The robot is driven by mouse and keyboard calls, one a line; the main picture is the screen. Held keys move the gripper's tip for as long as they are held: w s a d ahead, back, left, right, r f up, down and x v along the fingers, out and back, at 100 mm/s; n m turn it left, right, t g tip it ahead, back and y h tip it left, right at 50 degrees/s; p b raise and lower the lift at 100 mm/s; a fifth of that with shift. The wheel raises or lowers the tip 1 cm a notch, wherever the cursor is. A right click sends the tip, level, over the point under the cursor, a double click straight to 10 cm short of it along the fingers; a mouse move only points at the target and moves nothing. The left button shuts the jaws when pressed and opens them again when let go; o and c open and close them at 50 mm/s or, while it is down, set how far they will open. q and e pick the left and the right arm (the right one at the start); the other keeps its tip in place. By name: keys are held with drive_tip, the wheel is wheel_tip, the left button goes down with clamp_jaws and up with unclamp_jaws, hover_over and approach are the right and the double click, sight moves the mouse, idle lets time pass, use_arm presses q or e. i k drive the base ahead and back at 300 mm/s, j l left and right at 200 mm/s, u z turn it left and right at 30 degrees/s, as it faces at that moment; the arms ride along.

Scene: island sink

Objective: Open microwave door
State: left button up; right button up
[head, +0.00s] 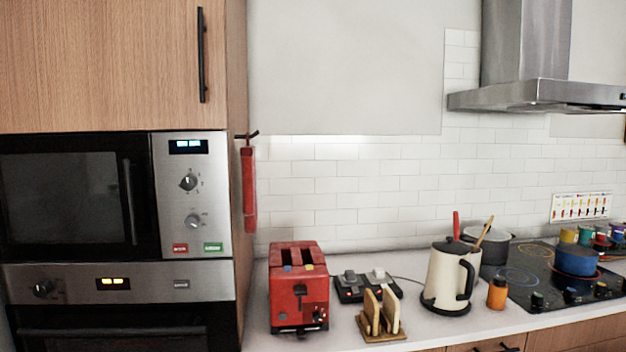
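The microwave (60,198) is built into the tall wooden cabinet at the left of the head view. Its dark glass door is shut. A black vertical handle (129,202) runs along the right side of the door. To the right of the door is a steel control panel (190,220) with a lit display, two knobs, a red button and a green button. Neither of my grippers shows in the head view.
Below the microwave is an oven (120,335) with its own knob and display. A wooden cupboard door (110,60) with a black handle is above. A red cloth (249,190) hangs on the cabinet side. The counter holds a red toaster (299,290), a kettle (447,278) and a cooktop (530,270).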

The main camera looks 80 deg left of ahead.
sight(133, 151)
drive_tip(key=l+u, duration=0.15)
drive_tip(key=u, duration=1.35)
